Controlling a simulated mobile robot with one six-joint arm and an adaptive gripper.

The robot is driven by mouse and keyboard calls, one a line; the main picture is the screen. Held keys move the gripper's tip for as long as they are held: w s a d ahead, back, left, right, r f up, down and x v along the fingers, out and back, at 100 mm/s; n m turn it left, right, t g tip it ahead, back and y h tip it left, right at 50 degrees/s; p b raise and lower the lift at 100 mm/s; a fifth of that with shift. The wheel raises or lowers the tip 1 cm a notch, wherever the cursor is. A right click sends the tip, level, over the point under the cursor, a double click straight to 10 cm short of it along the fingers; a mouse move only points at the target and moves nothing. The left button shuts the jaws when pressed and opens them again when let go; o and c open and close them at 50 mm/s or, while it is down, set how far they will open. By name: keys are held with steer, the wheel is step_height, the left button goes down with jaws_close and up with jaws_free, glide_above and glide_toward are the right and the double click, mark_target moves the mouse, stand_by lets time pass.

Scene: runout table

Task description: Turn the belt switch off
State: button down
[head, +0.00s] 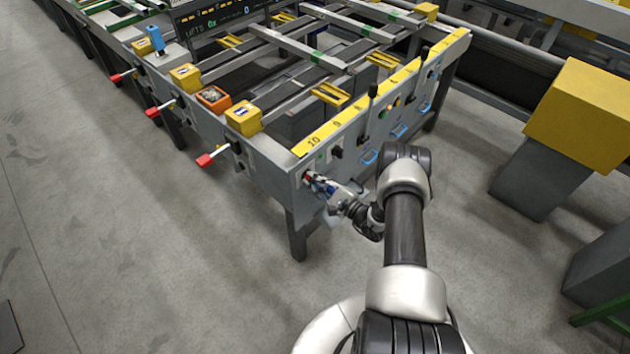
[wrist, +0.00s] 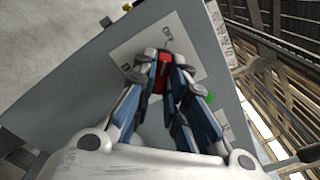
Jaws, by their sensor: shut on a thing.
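The belt switch is a red knob (wrist: 164,66) on a pale square plate (wrist: 143,52) on the grey end panel of the runout table. In the head view the plate (head: 307,172) is at the near left corner of the panel, with the knob mostly hidden by my gripper (head: 318,182). In the wrist view my gripper (wrist: 165,78) is shut on the red knob, one finger on each side. Small marks show on the plate above and to the left of the knob; I cannot read them for certain.
More controls, including a black knob (head: 336,152) and blue handles (head: 370,157), line the panel to the right. Red-tipped levers (head: 206,160) stick out on the table's left side. A yellow-topped box (head: 580,115) stands at right.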

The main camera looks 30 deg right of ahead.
steer(key=c, duration=1.6)
jaws_free()
steer(key=shift+s, duration=0.1)
steer(key=v, duration=1.1)
steer(key=shift+s+d, duration=0.15)
steer(key=shift+s, duration=0.25)
steer(key=shift+r, duration=0.1)
